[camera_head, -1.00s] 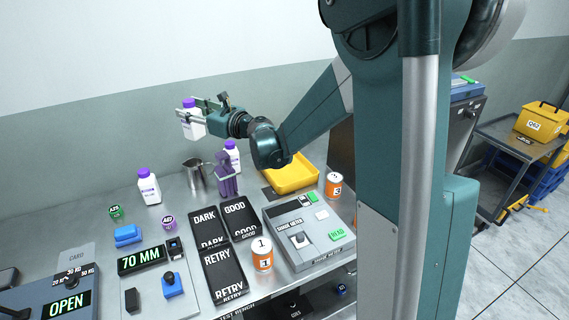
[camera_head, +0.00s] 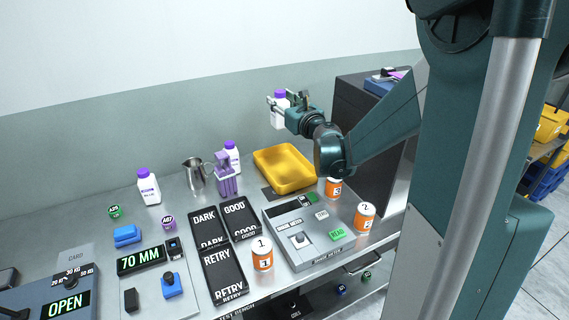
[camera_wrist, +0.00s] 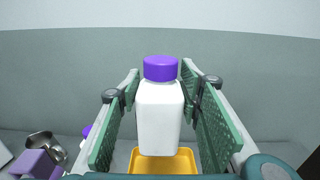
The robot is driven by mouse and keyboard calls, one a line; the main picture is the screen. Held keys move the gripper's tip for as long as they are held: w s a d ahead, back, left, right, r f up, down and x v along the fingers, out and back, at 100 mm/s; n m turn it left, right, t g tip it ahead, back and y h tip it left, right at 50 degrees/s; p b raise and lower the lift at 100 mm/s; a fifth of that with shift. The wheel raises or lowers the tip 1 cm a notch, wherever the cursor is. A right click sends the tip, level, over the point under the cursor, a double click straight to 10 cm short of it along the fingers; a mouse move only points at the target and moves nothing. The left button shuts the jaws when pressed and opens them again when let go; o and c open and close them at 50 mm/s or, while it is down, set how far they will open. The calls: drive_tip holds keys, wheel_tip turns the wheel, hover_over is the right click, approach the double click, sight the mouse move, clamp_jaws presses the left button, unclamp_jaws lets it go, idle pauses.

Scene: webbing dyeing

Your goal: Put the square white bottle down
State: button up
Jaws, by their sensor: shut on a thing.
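The square white bottle (camera_head: 277,117) with a purple cap is held upright in my gripper (camera_head: 284,101), above the bench near the back wall. In the wrist view the bottle (camera_wrist: 160,112) stands between the two green finger pads, and my gripper (camera_wrist: 160,100) is shut on it. The bottle is in the air, over or behind the yellow tray (camera_head: 262,158). In the wrist view the empty-looking tray (camera_wrist: 150,164) shows below the bottle, which partly hides it.
Two similar purple-capped white bottles stand on the bench, one at left (camera_head: 148,187) and one (camera_head: 232,155) behind a purple holder (camera_head: 226,178). A metal jug (camera_head: 194,175) is beside the holder. Orange cans (camera_head: 365,215) and a dark cabinet (camera_head: 362,125) stand at right.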

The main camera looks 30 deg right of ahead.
drive_tip(key=shift+s+d+h, duration=0.3)
drive_tip(key=shift+s+d, duration=0.1)
drive_tip(key=shift+d, duration=0.45)
wheel_tip(320, 180, down, 2)
drive_tip(key=shift+w+a+f, duration=0.1)
drive_tip(key=shift+w+a, duration=0.05)
drive_tip(key=shift+f, duration=0.35)
wheel_tip(320, 180, down, 8)
drive_tip(key=shift+f, duration=0.1)
drive_tip(key=shift+f, duration=0.1)
wheel_tip(320, 180, down, 6)
drive_tip(key=b, duration=0.1)
drive_tip(key=shift+b, duration=0.4)
drive_tip(key=shift+f+b, duration=0.55)
drive_tip(key=shift+f, duration=1.35)
drive_tip(key=shift+f, duration=0.1)
